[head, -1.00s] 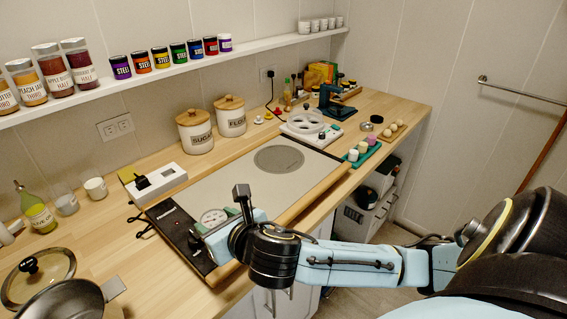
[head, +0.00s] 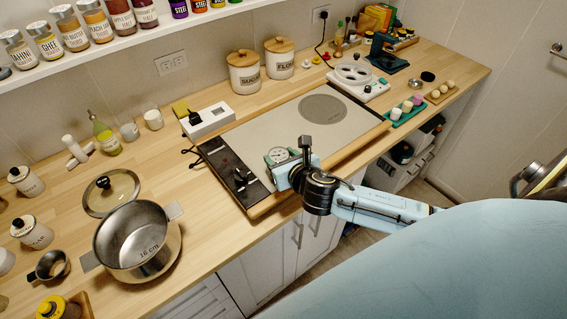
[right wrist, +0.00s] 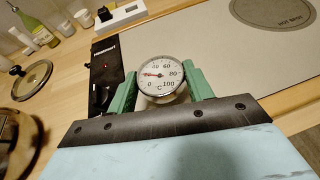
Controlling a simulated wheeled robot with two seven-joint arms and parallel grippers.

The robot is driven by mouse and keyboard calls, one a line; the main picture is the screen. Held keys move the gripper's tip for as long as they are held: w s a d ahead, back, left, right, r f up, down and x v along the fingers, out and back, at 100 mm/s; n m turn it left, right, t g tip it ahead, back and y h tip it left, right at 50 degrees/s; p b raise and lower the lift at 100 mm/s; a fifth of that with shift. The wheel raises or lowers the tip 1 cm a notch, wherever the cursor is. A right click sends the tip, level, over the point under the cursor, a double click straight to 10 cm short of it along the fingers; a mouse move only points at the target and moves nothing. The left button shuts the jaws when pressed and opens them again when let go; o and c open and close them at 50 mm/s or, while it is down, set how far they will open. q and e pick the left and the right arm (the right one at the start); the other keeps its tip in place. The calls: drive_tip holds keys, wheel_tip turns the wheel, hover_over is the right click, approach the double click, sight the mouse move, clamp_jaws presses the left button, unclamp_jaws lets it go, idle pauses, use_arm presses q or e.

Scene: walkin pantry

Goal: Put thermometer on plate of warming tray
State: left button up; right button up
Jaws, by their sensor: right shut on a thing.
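The thermometer has a round white dial with a metal rim (right wrist: 160,77); it also shows in the head view (head: 281,155). My right gripper (right wrist: 163,86) is shut on it, with green fingers on either side of the dial. The warming tray has a pale grey plate (head: 262,128) with a darker round hot spot (head: 323,108) and a black control panel (head: 230,174) at its left end. In the head view the held thermometer appears over the plate's front left part, beside the panel. Its gap to the plate cannot be told. My left gripper is not in view.
A steel pot (head: 137,241) and a glass lid (head: 111,191) are left of the tray. A white device (head: 207,121) stands behind the panel. Sugar (head: 244,72) and flour (head: 279,58) jars stand behind the plate. The rest of the plate looks clear.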

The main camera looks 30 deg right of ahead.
drive_tip(key=shift+f+b, duration=0.4)
drive_tip(key=shift+f, duration=1.45)
drive_tip(key=shift+f, duration=0.15)
drive_tip(key=o, duration=1)
drive_tip(key=shift+s+r, duration=0.2)
drive_tip(key=v, duration=1.1)
drive_tip(key=shift+s+r+p, duration=0.15)
drive_tip(key=shift+s+p, duration=0.1)
drive_tip(key=shift+p, duration=0.05)
